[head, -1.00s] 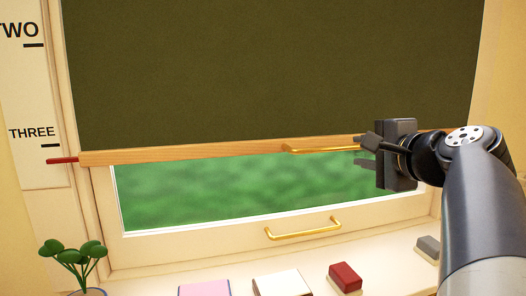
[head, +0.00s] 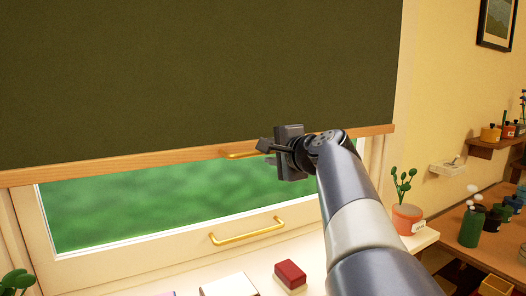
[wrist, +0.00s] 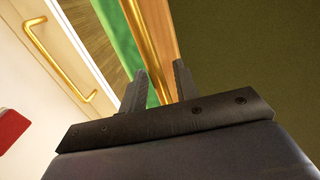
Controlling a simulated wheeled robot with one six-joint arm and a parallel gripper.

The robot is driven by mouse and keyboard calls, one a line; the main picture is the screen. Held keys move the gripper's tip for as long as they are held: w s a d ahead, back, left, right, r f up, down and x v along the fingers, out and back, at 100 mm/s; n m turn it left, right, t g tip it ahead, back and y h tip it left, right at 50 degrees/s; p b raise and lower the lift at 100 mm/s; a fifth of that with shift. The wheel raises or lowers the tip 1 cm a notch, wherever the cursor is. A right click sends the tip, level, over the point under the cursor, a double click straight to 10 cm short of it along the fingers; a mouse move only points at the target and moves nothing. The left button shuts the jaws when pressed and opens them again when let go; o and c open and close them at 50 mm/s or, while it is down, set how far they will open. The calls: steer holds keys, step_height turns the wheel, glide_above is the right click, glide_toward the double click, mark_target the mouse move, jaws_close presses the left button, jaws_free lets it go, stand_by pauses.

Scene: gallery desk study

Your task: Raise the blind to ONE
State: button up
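The dark olive blind (head: 200,70) hangs over the upper window, its wooden bottom rail (head: 120,168) above a strip of green outside. A brass handle (head: 236,155) is on the rail. My gripper (head: 266,152) is at the handle's right part and hides some of it. In the wrist view, my gripper's two fingers (wrist: 161,70) stand apart, with the brass bar (wrist: 146,42) running between them; contact cannot be told. The ONE mark and the rest of the scale are out of view now.
A second brass handle (head: 248,232) is on the lower window frame. A red-topped block (head: 290,273) and a white block (head: 230,285) lie on the sill. A potted plant (head: 407,217) stands at the sill's right end, beyond my arm.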

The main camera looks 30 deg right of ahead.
steer(key=shift+c, duration=0.2)
jaws_close()
